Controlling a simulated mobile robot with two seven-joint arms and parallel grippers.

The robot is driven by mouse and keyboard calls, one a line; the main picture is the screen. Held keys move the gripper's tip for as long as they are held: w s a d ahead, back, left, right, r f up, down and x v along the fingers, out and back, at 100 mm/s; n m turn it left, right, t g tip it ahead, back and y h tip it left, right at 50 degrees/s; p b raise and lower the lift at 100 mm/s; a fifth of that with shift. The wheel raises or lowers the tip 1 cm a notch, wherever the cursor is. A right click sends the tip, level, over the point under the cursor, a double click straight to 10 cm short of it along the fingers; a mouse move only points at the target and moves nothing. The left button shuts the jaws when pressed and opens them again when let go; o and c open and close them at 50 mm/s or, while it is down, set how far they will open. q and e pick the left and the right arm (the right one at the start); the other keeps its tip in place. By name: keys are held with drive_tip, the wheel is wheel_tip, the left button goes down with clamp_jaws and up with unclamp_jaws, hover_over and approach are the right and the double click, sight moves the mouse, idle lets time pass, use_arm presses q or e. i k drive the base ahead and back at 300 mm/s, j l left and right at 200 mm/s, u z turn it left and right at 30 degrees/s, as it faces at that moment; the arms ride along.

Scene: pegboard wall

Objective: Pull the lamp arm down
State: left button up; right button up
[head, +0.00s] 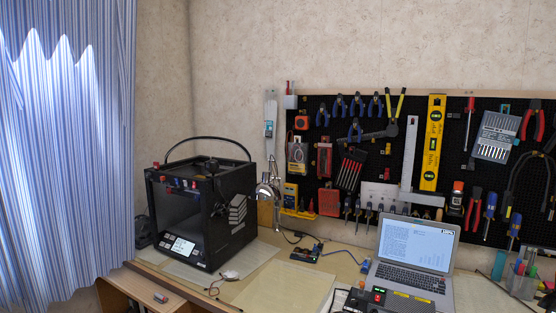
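A small silver lamp head (264,190) shows just right of the black 3D printer, in front of the wall at the left end of the pegboard. A thin lamp arm (275,173) rises from it; its upper run is hard to tell apart from a pale upright strip (270,108) on the wall above. The lamp's lower parts are partly hidden or too small to make out. Neither of my grippers is in view, and nothing is seen touching the lamp.
The 3D printer (205,215) stands on the desk (345,262) left of the lamp. A pegboard (345,112) full of tools hangs behind. An open laptop (415,250) and a pen holder (522,282) stand at right. A cutting mat (285,291) lies bare in front.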

sight(271, 161)
drive_tip(key=i+j+u, duration=0.2)
drive_tip(key=j, duration=0.25)
drive_tip(key=i+j+u, duration=0.35)
drive_tip(key=i+j, duration=0.2)
drive_tip(key=j, duration=0.2)
